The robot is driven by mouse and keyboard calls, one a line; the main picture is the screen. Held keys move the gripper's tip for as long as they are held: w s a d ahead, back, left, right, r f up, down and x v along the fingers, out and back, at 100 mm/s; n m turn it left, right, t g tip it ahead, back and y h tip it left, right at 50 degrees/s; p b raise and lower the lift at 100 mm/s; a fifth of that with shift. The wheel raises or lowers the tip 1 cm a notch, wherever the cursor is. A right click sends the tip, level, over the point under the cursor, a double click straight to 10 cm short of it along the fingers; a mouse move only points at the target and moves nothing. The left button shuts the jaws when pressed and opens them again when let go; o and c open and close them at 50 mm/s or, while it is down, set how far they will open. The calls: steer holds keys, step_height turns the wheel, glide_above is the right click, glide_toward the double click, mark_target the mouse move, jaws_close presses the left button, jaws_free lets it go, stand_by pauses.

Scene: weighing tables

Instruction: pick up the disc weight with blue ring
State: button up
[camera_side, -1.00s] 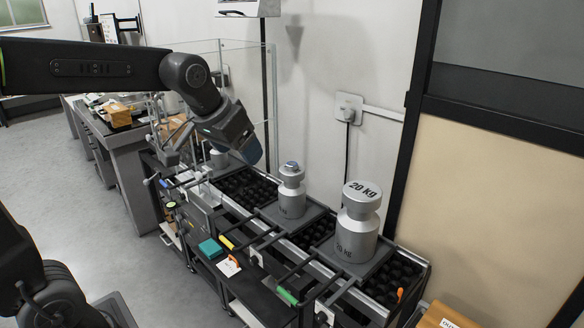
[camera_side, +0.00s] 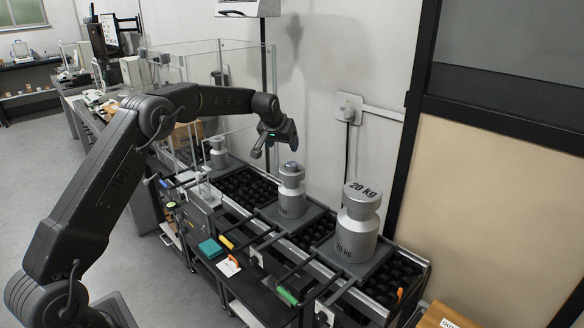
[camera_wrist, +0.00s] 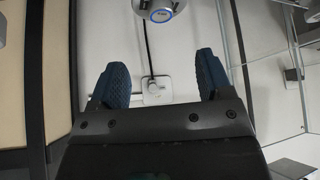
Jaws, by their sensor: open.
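The disc weight with blue ring (camera_side: 291,165) sits on top of the middle grey cylinder weight (camera_side: 291,204) in the side view. In the wrist view the disc with its blue ring (camera_wrist: 161,15) shows at the top edge, partly cut off. My gripper (camera_side: 277,151) is open and empty, a little above and to the left of the disc in the side view, apart from it. In the wrist view its two blue-grey fingers (camera_wrist: 162,78) are spread wide, with the disc beyond their tips.
A large 20 kg weight (camera_side: 357,232) stands to the right, and a smaller weight (camera_side: 218,153) to the left near glass panels. Black racks (camera_side: 249,186) lie between the weights. A socket (camera_side: 348,107) with a cable is on the wall behind.

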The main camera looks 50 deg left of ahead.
mark_target(291, 165)
steer(key=x, duration=1.2)
steer(key=shift+w+f, duration=0.1)
steer(key=shift+f, duration=0.15)
steer(key=shift+d+f, duration=0.1)
steer(key=shift+f, duration=0.15)
steer(key=c, duration=1.1)
steer(key=shift+r, duration=0.15)
steer(key=shift+c, duration=0.2)
